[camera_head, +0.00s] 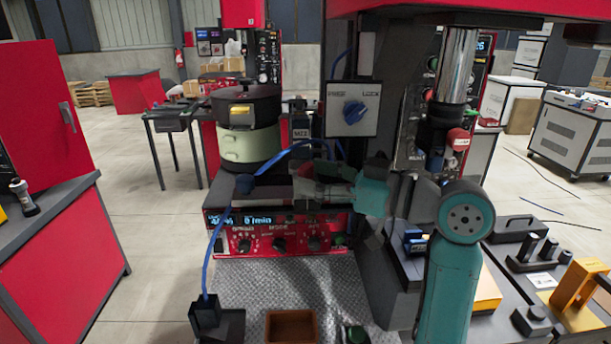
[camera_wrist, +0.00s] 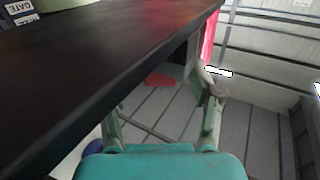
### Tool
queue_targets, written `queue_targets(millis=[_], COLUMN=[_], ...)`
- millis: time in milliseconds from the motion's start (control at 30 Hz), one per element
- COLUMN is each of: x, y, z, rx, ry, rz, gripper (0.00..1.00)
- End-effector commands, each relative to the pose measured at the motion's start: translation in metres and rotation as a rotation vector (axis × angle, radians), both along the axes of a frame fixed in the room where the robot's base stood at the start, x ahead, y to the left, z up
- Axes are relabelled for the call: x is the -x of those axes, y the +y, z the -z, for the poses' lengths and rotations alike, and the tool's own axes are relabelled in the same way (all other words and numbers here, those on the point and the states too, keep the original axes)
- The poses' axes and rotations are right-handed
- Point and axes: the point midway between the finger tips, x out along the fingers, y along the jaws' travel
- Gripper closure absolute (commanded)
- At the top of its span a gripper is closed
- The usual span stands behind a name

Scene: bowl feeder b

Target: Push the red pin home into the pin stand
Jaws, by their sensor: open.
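I cannot pick out the red pin with certainty in either view. A small red knob-like part (camera_head: 458,139) shows below the metal cylinder in the head view, but I cannot tell whether it is the pin. A dark block with upright black posts (camera_head: 530,252) stands on the right-hand bench; I cannot tell whether it is the pin stand. My gripper (camera_head: 312,182) is in front of the feeder machine, above its red control panel, partly blurred against the dark parts. In the wrist view my gripper (camera_wrist: 160,95) is open, with nothing between its fingers.
A dark slab edge (camera_wrist: 90,65) crosses the wrist view close beside the fingers. The bowl feeder (camera_head: 248,140) stands behind my gripper. A PRGE/LOCK switch box (camera_head: 352,108) is above it.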

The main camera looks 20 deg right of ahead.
Motion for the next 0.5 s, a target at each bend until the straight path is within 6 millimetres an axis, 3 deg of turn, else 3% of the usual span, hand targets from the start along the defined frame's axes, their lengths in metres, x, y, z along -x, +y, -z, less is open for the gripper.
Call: queue_targets(millis=[167, 433, 500], x=[-0.013, -0.015, -0.015], y=[0.013, 0.013, 0.013], z=[0.000, 0.000, 0.000], rx=[0.001, 0.001, 0.001], ry=[-0.001, -0.001, -0.001], rz=[-0.002, 0.000, 0.000], gripper=[0.35, 0.35, 0.53])
